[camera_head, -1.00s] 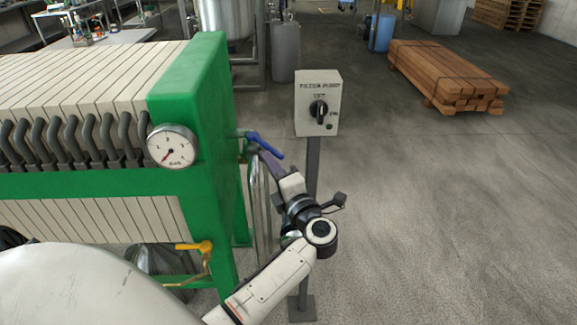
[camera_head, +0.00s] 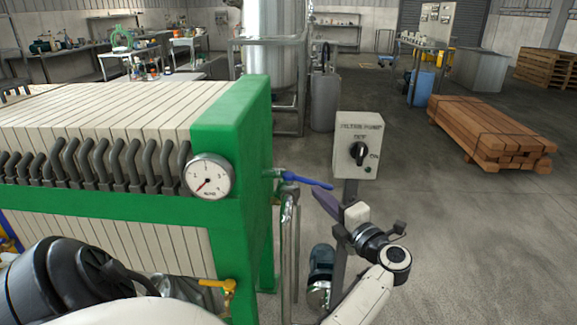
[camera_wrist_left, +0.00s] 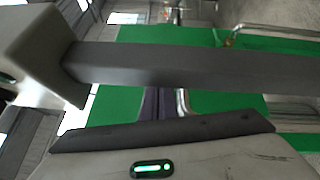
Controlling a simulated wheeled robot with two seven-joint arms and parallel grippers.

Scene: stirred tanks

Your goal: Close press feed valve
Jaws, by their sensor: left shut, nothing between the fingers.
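The green filter press (camera_head: 235,120) fills the left of the head view. A valve with a blue lever (camera_head: 308,181) sits on piping at its right end. The lever points right and slightly down. A yellow-handled valve (camera_head: 218,284) is lower on the press. No label shows which one is the feed valve. My left gripper (camera_head: 322,198) is shut and empty, its purple fingers just below the blue lever's outer end. I cannot tell if they touch. In the left wrist view the shut fingers (camera_wrist_left: 162,104) show against the green press. My right gripper is not in view.
A filter pump switch box (camera_head: 358,145) stands on a post close behind my left gripper. A pressure gauge (camera_head: 208,177) is on the press. A steel tank (camera_head: 270,45) and a grey cylinder (camera_head: 325,95) stand behind. Stacked timber (camera_head: 490,132) lies right; the floor between is clear.

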